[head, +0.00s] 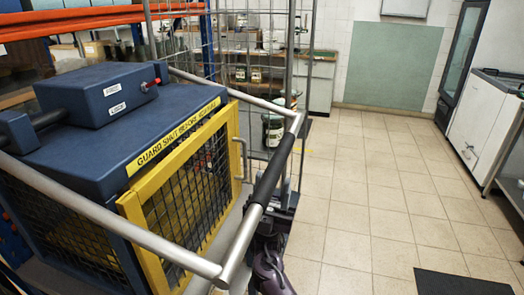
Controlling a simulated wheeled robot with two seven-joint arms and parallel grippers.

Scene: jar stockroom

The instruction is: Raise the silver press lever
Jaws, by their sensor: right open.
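The silver press lever (130,228) is a U-shaped tube frame reaching around the front of a blue press (95,145). Its front crossbar carries a black grip sleeve (272,172). The lever stands at about the height of the press's upper part. My right gripper (286,192) is open, dark, and close beside the crossbar's right side near the grip. I cannot tell whether its fingers are around the bar or touching it. My left gripper is not in view.
A yellow mesh guard (178,165) with a grey handle (239,158) appears shut on the press front. A wire cage (255,60) with a jar (272,130) stands behind. Tiled floor (370,190) is clear at right, with a dark mat (462,282) and a white cabinet (478,115).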

